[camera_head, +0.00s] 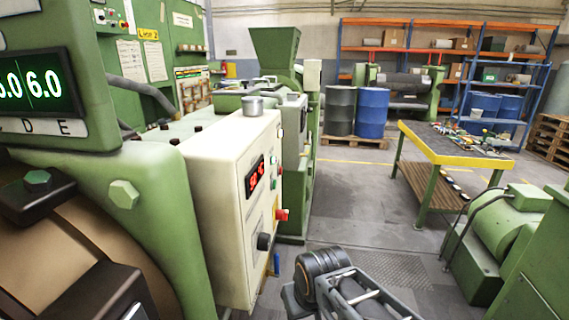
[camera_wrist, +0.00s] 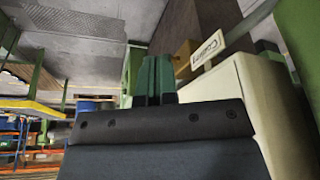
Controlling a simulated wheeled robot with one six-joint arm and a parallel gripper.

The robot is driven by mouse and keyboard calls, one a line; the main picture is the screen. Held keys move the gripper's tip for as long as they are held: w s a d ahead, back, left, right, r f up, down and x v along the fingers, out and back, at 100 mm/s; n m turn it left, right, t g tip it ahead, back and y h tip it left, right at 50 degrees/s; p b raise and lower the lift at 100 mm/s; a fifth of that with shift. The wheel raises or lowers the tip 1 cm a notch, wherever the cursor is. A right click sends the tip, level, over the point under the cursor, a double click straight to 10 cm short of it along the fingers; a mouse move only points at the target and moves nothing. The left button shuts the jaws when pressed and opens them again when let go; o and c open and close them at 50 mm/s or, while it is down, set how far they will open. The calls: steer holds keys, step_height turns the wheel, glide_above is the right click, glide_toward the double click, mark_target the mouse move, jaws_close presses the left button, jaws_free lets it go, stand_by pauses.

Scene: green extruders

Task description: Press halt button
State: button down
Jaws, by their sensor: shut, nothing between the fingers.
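The cream control box (camera_head: 238,200) stands at the centre left in the head view. It carries a red display (camera_head: 256,176), a red button (camera_head: 282,214) low on its right side and a black knob (camera_head: 263,241). No halt label is readable on it. My gripper (camera_wrist: 155,74) shows in the wrist view as two dark green fingers, shut together and empty. A cream box corner (camera_wrist: 255,95) lies just right of the fingers, apart from them in the picture. The red button cannot be made out in the wrist view. The fingertips are not visible in the head view.
Green machine housing (camera_head: 150,205) flanks the box on the left. A work table (camera_head: 450,145) with a yellow edge stands to the right, and a green motor (camera_head: 500,230) is at the lower right. Blue and grey drums (camera_head: 372,112) stand behind. The floor aisle (camera_head: 345,210) between is clear.

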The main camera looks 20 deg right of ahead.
mark_target(281, 171)
steer(key=shift+s+a, duration=0.15)
steer(key=w+d+r+m+t+y, duration=0.2)
steer(key=w+r+m, duration=0.1)
steer(key=w+m, duration=0.45)
steer(key=w+d+r+m+t+y, duration=0.1)
steer(key=w+d+r+m+y, duration=0.2)
steer(key=w+m, duration=0.4)
steer(key=w+d+r+m+t+b, duration=0.1)
steer(key=w+d+r+m+t, duration=0.6)
steer(key=w+d+m, duration=0.5)
steer(key=shift+w+d+r, duration=0.2)
steer(key=shift+d+r, duration=0.2)
steer(key=shift+r, duration=0.15)
steer(key=shift+m, duration=0.25)
steer(key=w+a, duration=0.4)
steer(key=a, duration=0.3)
steer(key=shift+w+a, duration=0.15)
steer(key=shift+a, duration=0.25)
steer(key=shift+a, duration=0.15)
